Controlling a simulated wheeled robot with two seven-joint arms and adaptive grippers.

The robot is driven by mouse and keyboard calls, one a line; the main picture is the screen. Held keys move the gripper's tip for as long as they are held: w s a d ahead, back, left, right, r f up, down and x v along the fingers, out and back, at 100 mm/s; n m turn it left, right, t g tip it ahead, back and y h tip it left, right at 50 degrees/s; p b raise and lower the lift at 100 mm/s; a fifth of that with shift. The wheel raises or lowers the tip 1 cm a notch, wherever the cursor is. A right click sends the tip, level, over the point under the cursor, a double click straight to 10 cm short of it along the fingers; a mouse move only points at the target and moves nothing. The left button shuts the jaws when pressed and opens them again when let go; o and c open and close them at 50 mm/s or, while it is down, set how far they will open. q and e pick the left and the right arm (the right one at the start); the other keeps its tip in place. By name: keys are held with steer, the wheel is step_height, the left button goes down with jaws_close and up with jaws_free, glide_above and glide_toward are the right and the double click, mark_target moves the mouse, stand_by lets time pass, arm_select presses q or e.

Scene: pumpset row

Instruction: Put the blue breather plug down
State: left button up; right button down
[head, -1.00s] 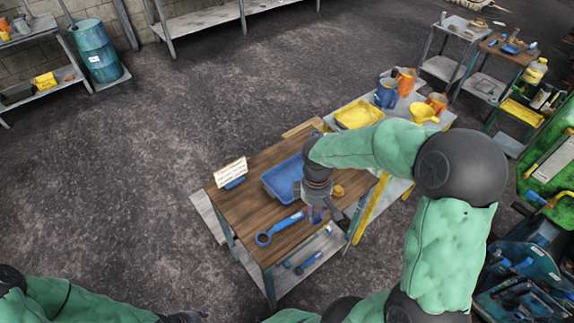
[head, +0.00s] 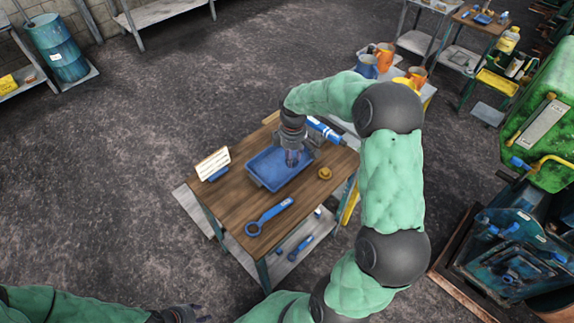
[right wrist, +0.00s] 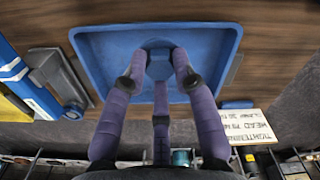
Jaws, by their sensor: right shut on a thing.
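The blue breather plug (right wrist: 157,46) shows in the right wrist view as a small dark blue piece between the fingertips of my right gripper (right wrist: 160,62). The right gripper is shut on it. Below is a shallow blue tray (right wrist: 100,42); the plug is over its inside, and I cannot tell whether it touches the tray floor. In the head view the tray (head: 262,178) lies on the wooden table top, and my right gripper (head: 292,160) points down into it, hiding the plug. My left gripper (head: 190,315) is at the bottom edge, its fingers too unclear to judge.
A blue ring spanner (head: 268,217) lies in front of the tray, and a small brass part (head: 324,174) right of it. A white sign (head: 213,165) stands at the left edge. A blue-and-white tube (head: 324,129) lies behind. Bare wood (head: 232,200) shows front left.

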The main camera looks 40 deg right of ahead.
steer(key=w+f, duration=0.1)
steer(key=w+f+b, duration=0.1)
steer(key=f, duration=0.1)
steer(key=shift+w+d+f, duration=0.1)
steer(key=shift+w+d, duration=0.1)
steer(key=shift+w, duration=0.15)
step_height(320, 180, down, 3)
steer(key=shift+w+f+b, duration=0.15)
steer(key=shift+f+b, duration=0.05)
steer(key=shift+b, duration=0.4)
steer(key=c, duration=1)
jaws_free()
steer(key=shift+r, duration=0.15)
step_height(320, 180, up, 12)
steer(key=p, duration=0.4)
